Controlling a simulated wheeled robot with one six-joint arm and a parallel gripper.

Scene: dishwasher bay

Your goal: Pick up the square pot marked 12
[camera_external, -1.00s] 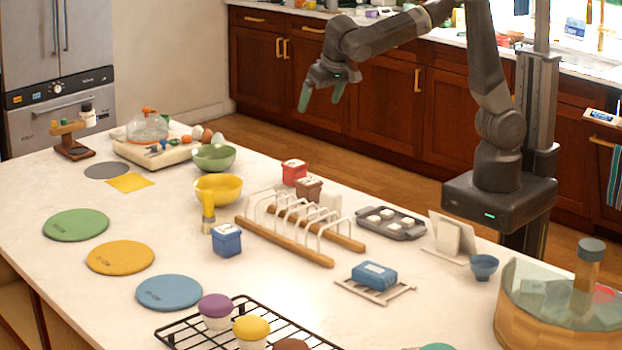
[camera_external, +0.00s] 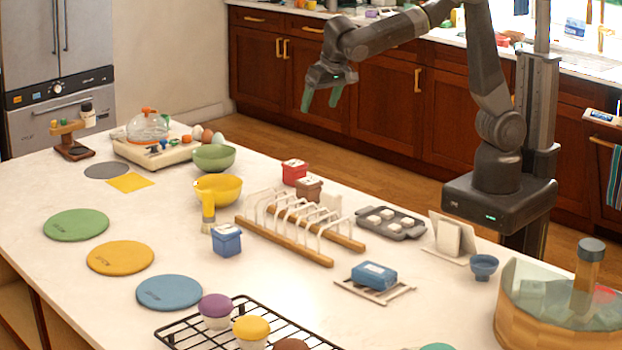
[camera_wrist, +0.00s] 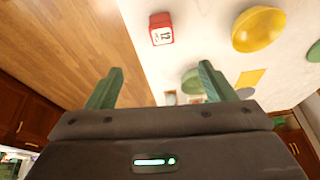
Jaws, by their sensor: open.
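The square pot marked 12 is red with a white label on top; it shows at the top of the wrist view (camera_wrist: 161,28). In the external view the red pot (camera_external: 294,172) stands on the counter, behind the brown pot (camera_external: 308,189). A blue square pot (camera_external: 227,239) stands nearer the front; its mark is too small to read. My gripper (camera_external: 320,98) is open and empty, in the air behind the counter's far edge and above the red pot's height. In the wrist view its green fingers (camera_wrist: 160,72) are spread, with the red pot beyond their tips.
A white-pegged wooden rack (camera_external: 285,241) stands right beside the brown pot. A yellow bowl (camera_external: 218,188) and a green bowl (camera_external: 213,157) are left of the red pot. A dark tray with white cubes (camera_external: 391,223) lies to the right. The counter's far edge is close behind the red pot.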

